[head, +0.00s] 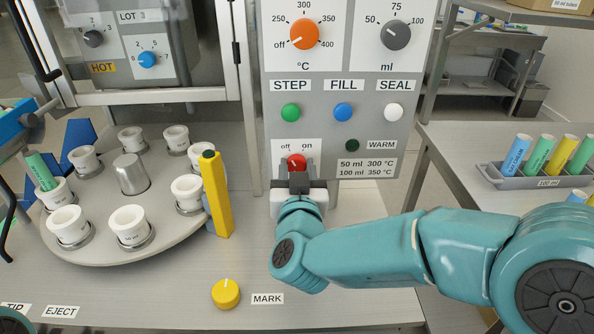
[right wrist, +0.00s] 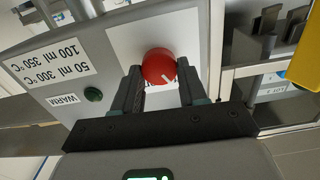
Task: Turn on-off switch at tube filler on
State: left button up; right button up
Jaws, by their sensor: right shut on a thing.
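The red on-off switch (head: 297,161) is a round knob on the grey tube filler panel (head: 340,120), below the labels "off" and "on". Its white mark points up and left, toward "off". My right gripper (head: 298,184) is at the knob from below and in front. In the right wrist view, its two dark fingers (right wrist: 160,88) lie on either side of the red knob (right wrist: 158,66), shut on it. My left gripper is out of view.
The dark green WARM lamp (head: 352,145) looks unlit. Above are the STEP (head: 291,112), FILL (head: 343,111) and SEAL (head: 393,112) buttons. A turntable (head: 105,235) with white cups and a yellow pen-like marker (head: 216,195) stand left. A tube rack (head: 545,182) is on the right table.

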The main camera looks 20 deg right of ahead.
jog(key=m+b, duration=0.5)
jog(key=shift+d+f, duration=0.1)
jog(key=shift+f, duration=0.1)
jog(key=m+b, duration=0.3)
jog(key=m, duration=0.1)
jog(key=shift+d+r+m+b, duration=0.1)
jog(key=shift+r+m+b, duration=0.1)
jog(key=shift+m+b, duration=0.9)
jog(key=shift+m, duration=0.3)
jog(key=o, duration=1)
jog(key=shift+o, duration=0.2)
jog(key=shift+f, duration=0.15)
